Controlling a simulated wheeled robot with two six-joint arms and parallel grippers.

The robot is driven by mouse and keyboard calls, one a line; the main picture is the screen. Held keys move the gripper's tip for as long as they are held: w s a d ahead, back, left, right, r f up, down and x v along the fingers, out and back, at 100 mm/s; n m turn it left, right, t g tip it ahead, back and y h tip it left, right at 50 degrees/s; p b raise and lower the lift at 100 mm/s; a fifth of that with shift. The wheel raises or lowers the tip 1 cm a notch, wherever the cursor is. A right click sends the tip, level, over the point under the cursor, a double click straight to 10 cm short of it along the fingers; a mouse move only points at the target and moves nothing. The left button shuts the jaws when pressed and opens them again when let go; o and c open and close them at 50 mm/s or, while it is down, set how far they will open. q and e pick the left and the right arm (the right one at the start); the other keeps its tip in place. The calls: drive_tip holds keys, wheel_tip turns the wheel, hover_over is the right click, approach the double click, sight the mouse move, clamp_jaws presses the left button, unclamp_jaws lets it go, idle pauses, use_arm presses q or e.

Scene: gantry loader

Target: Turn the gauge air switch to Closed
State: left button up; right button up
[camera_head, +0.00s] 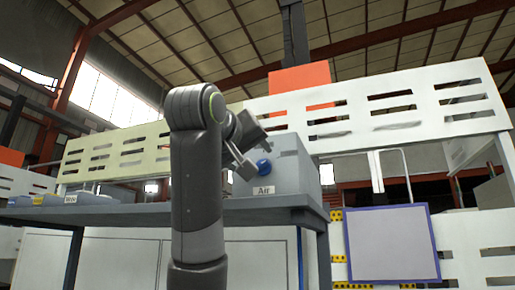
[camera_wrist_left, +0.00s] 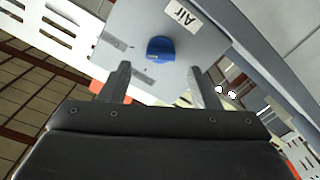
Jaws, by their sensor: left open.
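The gauge air switch is a blue round knob (camera_head: 264,167) on the front of a grey box (camera_head: 290,165), above a label reading "Air" (camera_head: 264,190). The knob also shows in the left wrist view (camera_wrist_left: 160,49), with small markings beside it that I cannot read. My left gripper (camera_head: 243,165) is just left of the knob in the head view. In the left wrist view its two fingers (camera_wrist_left: 160,85) are open and apart, with the knob beyond the tips and between their lines. Nothing is between the fingers. My right gripper is not in view.
The grey box stands on a grey table (camera_head: 130,214). Several small labelled boxes (camera_head: 75,198) sit at the table's left. White slotted panels (camera_head: 400,105) stand behind. A purple-framed board (camera_head: 392,243) is at the right. Space directly before the knob looks clear.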

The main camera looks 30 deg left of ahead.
sight(259, 164)
use_arm(q)
drive_tip(key=p+x, duration=0.1)
drive_tip(key=x, duration=0.3)
drive_tip(key=shift+w+p, duration=0.3)
drive_tip(key=shift+p, duration=0.05)
drive_tip(key=c, duration=1)
